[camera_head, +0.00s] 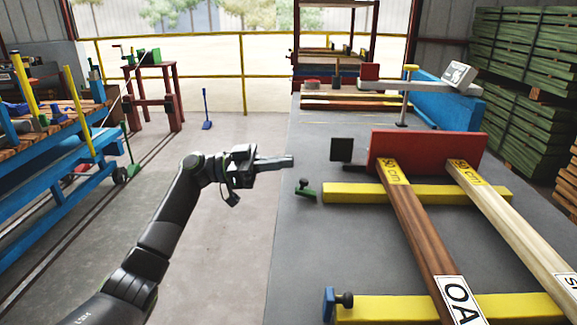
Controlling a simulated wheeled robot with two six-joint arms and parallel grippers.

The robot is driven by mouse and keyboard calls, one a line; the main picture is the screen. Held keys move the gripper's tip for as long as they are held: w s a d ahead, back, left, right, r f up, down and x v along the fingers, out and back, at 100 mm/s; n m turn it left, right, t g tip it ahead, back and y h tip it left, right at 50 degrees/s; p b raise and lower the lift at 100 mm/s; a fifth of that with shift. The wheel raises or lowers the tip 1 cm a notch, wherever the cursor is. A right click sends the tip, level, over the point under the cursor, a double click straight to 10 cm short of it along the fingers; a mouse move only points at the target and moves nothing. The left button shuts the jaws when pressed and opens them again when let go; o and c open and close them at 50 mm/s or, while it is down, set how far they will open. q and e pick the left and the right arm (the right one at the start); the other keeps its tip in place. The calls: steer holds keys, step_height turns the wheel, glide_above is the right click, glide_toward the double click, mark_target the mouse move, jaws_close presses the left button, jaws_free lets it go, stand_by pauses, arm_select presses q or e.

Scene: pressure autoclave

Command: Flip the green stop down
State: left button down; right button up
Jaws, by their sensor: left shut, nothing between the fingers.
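The green stop (306,194) is a small green piece with a black knob above it, at the left end of the far yellow bar (425,192). It looks low and flat, close to the grey table top (300,245). My left gripper (290,160) is shut and empty. Its fingers point right, over the table's left edge, and appear a little beyond and above the green stop in the picture, apart from it. My right gripper is not in view.
A blue stop (328,304) with a black knob stands upright by the near yellow bar (450,308). A dark board (415,215) and a pale board (510,225) lie across the bars against a red block (430,150). A black plate (341,149) stands left of it.

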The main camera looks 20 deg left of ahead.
arm_select(q)
steer(key=v, duration=0.6)
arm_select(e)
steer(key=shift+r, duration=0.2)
arm_select(q)
steer(key=shift+s+a, duration=0.1)
